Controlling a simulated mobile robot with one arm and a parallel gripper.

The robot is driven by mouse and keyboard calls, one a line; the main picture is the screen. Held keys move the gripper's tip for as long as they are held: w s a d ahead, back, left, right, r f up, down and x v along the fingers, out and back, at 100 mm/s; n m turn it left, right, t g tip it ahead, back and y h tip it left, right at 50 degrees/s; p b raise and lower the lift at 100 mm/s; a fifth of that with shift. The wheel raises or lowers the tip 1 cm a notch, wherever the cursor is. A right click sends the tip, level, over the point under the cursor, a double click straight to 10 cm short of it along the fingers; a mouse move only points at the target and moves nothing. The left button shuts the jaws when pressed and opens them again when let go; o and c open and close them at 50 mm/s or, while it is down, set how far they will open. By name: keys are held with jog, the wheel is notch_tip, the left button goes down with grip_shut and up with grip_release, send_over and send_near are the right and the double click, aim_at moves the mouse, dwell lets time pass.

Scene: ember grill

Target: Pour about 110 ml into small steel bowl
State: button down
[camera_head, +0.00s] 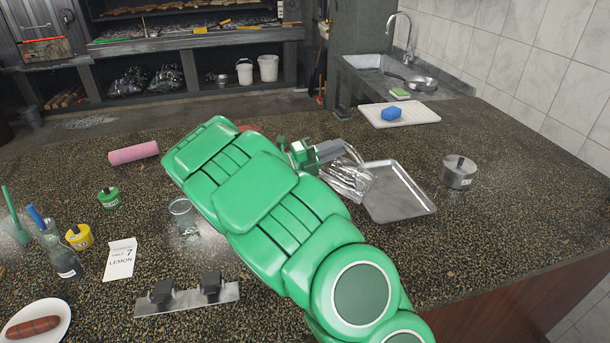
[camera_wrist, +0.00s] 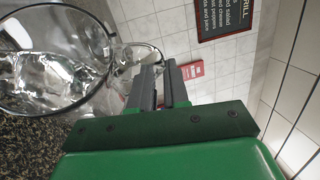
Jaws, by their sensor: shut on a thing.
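My gripper (camera_head: 328,150) is shut on a clear glass jug (camera_head: 348,180), beside the left edge of a steel tray (camera_head: 415,213). The jug looks tilted, and its exact angle is hard to tell. In the wrist view, the jug (camera_wrist: 45,70) fills the left side, with clear liquid or reflections inside, and my gripper's dark fingers (camera_wrist: 160,75) are close together at its right.
A clear cup (camera_head: 183,214) stands left of my arm, near green (camera_head: 109,198) and yellow (camera_head: 79,238) labelled pots and a LEMON card (camera_head: 120,260). A pink roll (camera_head: 133,153) lies behind.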

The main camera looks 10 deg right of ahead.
aim_at(348, 172)
jog(key=shift+w+a+r, duration=0.1)
dwell(0.3)
jog(key=shift+s+d, duration=0.25)
jog(key=shift+s+d+r+m+g+y, duration=0.15)
jog(key=shift+s+d+r+m+y, duration=0.2)
jog(key=shift+r, duration=0.2)
jog(key=shift+s+d+r+m+g+y, duration=0.15)
jog(key=shift+s+d+r+m, duration=0.1)
jog(key=shift+r+m, duration=0.25)
jog(key=shift+s+d+f+m+y, duration=0.15)
jog(key=shift+s+d+m+y, duration=0.1)
jog(key=shift+d+m+y, duration=0.1)
jog(key=shift+d, duration=0.1)
jog(key=shift+s+d+f+m+y, duration=0.15)
jog(key=shift+s+d+m+y, duration=0.1)
jog(key=shift+m+y, duration=0.1)
jog(key=shift+s+d+m, duration=0.15)
jog(key=shift+m, duration=0.1)
jog(key=shift+s+d+y, duration=0.15)
jog(key=shift+y, duration=0.15)
